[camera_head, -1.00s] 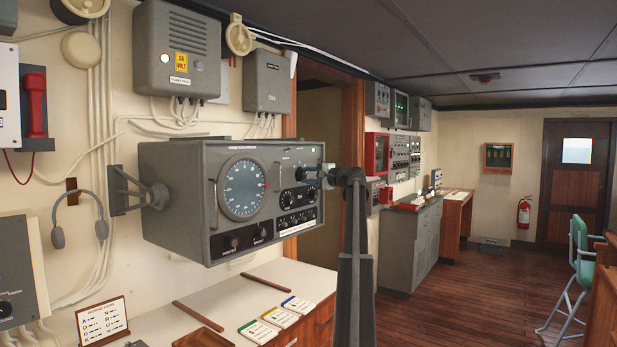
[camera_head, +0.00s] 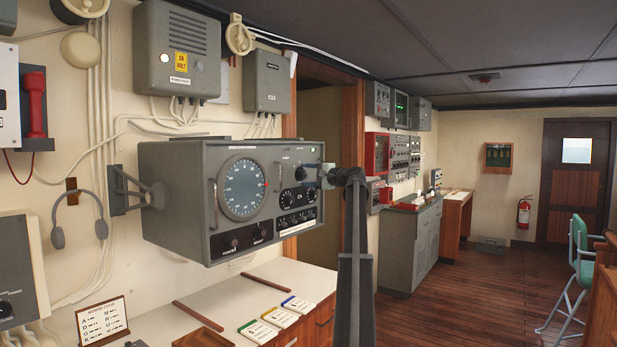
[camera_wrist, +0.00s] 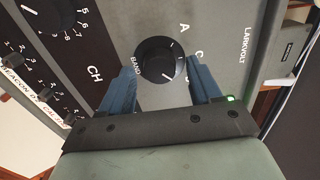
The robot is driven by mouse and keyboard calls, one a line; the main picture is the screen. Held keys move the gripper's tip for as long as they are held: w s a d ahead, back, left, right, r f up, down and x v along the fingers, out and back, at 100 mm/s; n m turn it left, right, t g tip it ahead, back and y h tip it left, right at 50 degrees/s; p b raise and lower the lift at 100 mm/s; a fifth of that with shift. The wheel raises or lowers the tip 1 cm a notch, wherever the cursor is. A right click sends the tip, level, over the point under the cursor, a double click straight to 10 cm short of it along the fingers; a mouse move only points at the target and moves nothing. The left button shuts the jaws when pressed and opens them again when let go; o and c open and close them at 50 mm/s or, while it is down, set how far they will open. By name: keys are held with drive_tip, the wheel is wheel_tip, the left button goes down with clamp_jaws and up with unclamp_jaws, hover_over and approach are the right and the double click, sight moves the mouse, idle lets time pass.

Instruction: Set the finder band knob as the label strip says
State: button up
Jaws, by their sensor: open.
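The finder is a grey box (camera_head: 240,200) on a wall bracket, with a large round dial. Its black band knob (camera_wrist: 160,62) shows in the wrist view beside the word BAND. The letters A and C stand on the panel to its right. My gripper (camera_wrist: 162,68) is open, one blue finger on each side of the knob; contact cannot be told. A white label strip (camera_head: 297,229) is low on the front; the wrist view shows part of its lettering, "BEACON D", the rest unclear.
The CH dial (camera_wrist: 67,14) and a row of small knobs lie left of the band knob in the wrist view. Below the box is a white desk (camera_head: 235,295) with cards and a morse code stand (camera_head: 103,321). Open floor lies to the right.

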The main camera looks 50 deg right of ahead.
drive_tip(key=shift+s, duration=0.1)
drive_tip(key=s, duration=1.3)
drive_tip(key=shift+s, duration=0.3)
